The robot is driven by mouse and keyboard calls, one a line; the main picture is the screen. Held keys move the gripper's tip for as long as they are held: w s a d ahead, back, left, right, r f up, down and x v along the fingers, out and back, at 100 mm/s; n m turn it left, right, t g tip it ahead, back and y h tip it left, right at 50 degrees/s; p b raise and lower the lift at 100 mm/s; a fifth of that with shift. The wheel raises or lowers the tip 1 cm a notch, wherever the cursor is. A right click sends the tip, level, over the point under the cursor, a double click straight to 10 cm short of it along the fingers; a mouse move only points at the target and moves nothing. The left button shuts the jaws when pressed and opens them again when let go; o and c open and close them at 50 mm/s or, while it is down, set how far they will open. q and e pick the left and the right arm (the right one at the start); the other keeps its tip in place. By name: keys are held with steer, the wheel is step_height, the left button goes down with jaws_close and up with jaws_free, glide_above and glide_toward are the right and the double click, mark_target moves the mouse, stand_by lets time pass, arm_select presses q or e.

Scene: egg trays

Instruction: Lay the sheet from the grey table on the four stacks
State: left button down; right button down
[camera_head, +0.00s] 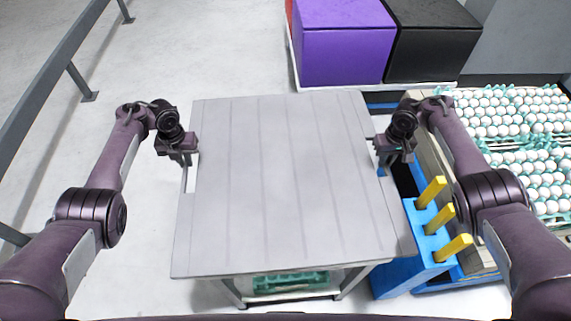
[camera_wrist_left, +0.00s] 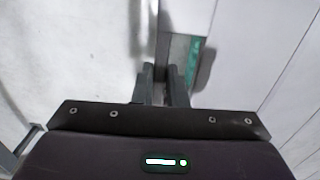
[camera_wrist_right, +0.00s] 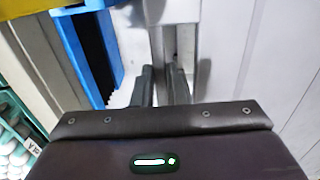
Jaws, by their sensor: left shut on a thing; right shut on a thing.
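The sheet (camera_head: 285,180) is a large light-grey ribbed panel lying flat across the middle of the head view. My left gripper (camera_head: 192,152) is shut on its left edge, by a slot. My right gripper (camera_head: 378,150) is shut on its right edge, by a matching slot. The fingers also show at the sheet edge in the left wrist view (camera_wrist_left: 161,82) and the right wrist view (camera_wrist_right: 165,82). The grey table (camera_head: 350,278) shows only as legs and a frame below the sheet; I cannot tell whether they touch. Stacks of teal trays with white eggs (camera_head: 500,112) stand at the right.
A blue holder (camera_head: 430,240) with yellow bars (camera_head: 440,220) stands close to the sheet's right edge. Purple (camera_head: 343,45) and black (camera_head: 430,40) boxes stand behind the sheet. A grey rail (camera_head: 50,60) runs along the left. The floor (camera_head: 140,70) between rail and sheet is clear.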

arm_select(q)
steer(key=shift+w+r, duration=0.1)
steer(key=shift+r, duration=0.05)
arm_select(e)
steer(key=shift+w+r, duration=0.1)
steer(key=shift+r, duration=0.05)
